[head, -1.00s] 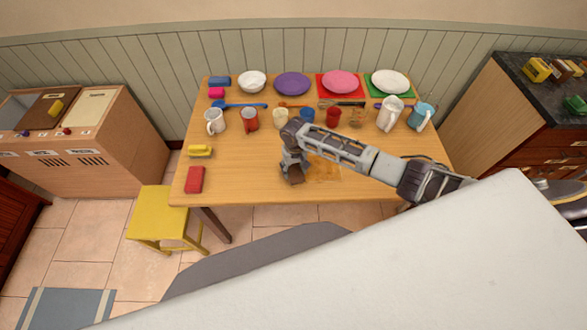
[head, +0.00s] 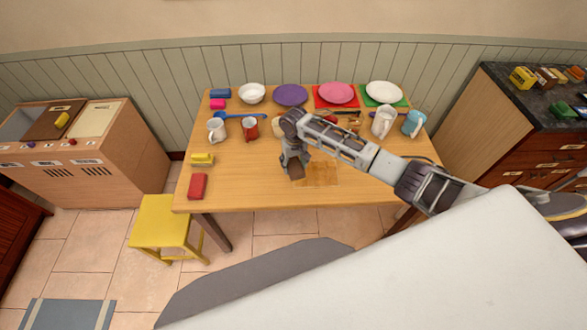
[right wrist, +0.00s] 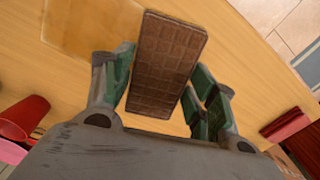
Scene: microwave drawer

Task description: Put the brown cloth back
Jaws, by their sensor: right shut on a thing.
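The brown cloth (head: 296,172) shows as a small dark brown patch below my right gripper (head: 294,162) in the head view. In the right wrist view the brown cloth (right wrist: 166,62) is a stiff-looking slab with a grid pattern. It sits between the two green-padded fingers of my right gripper (right wrist: 163,82), which is shut on it. I cannot tell whether its lower edge touches the table. My left gripper is not in view.
A wet-looking stain (head: 322,174) lies on the wooden table (head: 245,190) beside the gripper. A red cloth (head: 198,187) and yellow sponge (head: 202,159) lie at the left. Cups, plates and utensils fill the back. The front left middle is clear.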

